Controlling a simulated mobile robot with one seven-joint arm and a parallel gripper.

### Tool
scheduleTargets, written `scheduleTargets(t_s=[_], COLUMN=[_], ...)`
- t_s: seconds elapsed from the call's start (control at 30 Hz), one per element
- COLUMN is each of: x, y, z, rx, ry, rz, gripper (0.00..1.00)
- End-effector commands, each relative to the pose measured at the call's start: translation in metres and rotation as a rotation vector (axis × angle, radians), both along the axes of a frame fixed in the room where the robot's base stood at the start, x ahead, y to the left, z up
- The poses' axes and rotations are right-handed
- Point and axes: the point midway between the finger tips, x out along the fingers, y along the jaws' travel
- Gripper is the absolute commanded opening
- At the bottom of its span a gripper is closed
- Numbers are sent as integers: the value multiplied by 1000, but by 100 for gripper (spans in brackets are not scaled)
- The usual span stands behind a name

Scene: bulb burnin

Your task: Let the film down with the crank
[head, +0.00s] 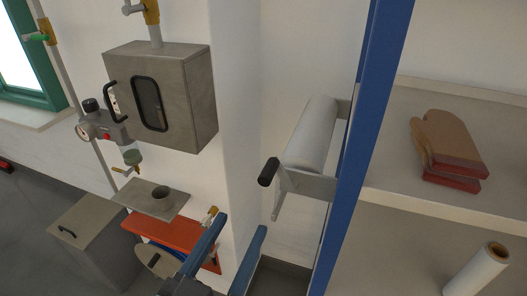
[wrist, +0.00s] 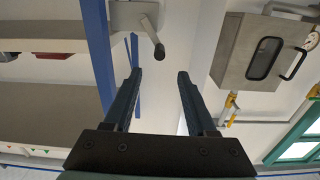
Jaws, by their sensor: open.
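A white film roll (head: 312,135) hangs between grey brackets on the wall, left of a blue post. Its crank (head: 277,200) is at the near end, with a black handle (head: 268,172) pointing out to the left. In the wrist view the crank handle (wrist: 159,52) shows just beyond the fingertips, roughly in line with the gap between them. My gripper (head: 241,224) is open and empty, below and left of the crank in the head view. Its two blue fingers also show in the wrist view (wrist: 159,74), apart from the handle. The film's loose edge cannot be made out.
The blue post (head: 365,150) and a shelf (head: 450,212) with brown-red mitts (head: 445,150) stand close on the right. A grey wall cabinet (head: 165,95), a gauge (head: 85,130) and a red shelf (head: 170,232) are at left.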

Motion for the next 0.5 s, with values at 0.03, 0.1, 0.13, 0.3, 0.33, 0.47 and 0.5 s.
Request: scheduleTargets(t_s=[0.03, 0.1, 0.13, 0.3, 0.33, 0.47, 0.5], x=[3, 10, 14, 46, 52, 78, 85], y=[-1, -3, -5, -16, -18, -26, -28], z=[1, 1, 2, 5, 5, 5, 4], rx=[-1, -2, -2, -2, -2, 0, -1], ry=[0, 2, 1, 1, 2, 1, 1], rz=[-2, -2, -2, -4, -5, -4, -3], gripper=[57, 57, 57, 57, 57, 57, 57])
